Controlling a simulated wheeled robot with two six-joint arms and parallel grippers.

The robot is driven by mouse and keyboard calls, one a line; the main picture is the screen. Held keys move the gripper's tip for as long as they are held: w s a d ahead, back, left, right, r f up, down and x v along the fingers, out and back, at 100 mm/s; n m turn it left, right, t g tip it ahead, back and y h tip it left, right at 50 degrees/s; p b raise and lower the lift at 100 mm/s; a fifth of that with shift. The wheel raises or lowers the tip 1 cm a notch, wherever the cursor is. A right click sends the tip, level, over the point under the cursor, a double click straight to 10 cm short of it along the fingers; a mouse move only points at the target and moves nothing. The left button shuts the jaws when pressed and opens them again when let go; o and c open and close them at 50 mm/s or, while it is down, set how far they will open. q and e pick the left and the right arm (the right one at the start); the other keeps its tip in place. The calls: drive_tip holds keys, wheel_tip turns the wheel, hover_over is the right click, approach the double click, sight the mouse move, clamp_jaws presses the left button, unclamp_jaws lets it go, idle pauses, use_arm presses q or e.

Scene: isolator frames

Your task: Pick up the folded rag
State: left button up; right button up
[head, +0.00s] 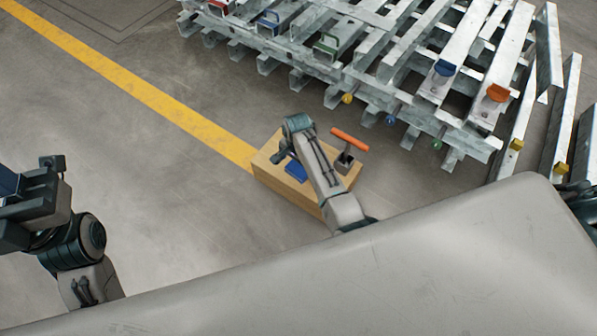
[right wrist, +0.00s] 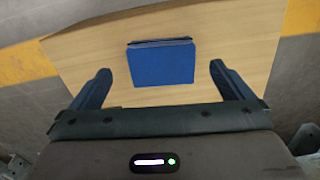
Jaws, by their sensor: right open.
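The folded rag (head: 297,171) is a small blue square pad lying flat on a wooden box. In the right wrist view the rag (right wrist: 161,64) lies ahead, centred between the two fingers, with a dark folded edge on its far side. My right gripper (right wrist: 160,80) is open and empty, its fingers apart on either side of the rag, with gaps to both. In the head view my right gripper (head: 282,157) hangs over the box at the rag's left and partly hides it. My left gripper (head: 18,220) is at the left edge, far from the box; its jaws do not show clearly.
Stacked grey metal frames (head: 400,60) stand behind. A yellow floor line (head: 150,95) runs up to the box. The floor at left is clear.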

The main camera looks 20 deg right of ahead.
sight(298, 168)
drive_tip(key=f, duration=0.1)
drive_tip(key=f+b, duration=0.1)
drive_tip(key=f, duration=0.1)
drive_tip(key=f+b, duration=0.1)
drive_tip(key=shift+w+d+f, duration=0.15)
drive_tip(key=shift+w+d, duration=0.1)
drive_tip(key=shift+f+b, duration=0.15)
drive_tip(key=shift+b, duration=0.15)
drive_tip(key=c, duration=1)
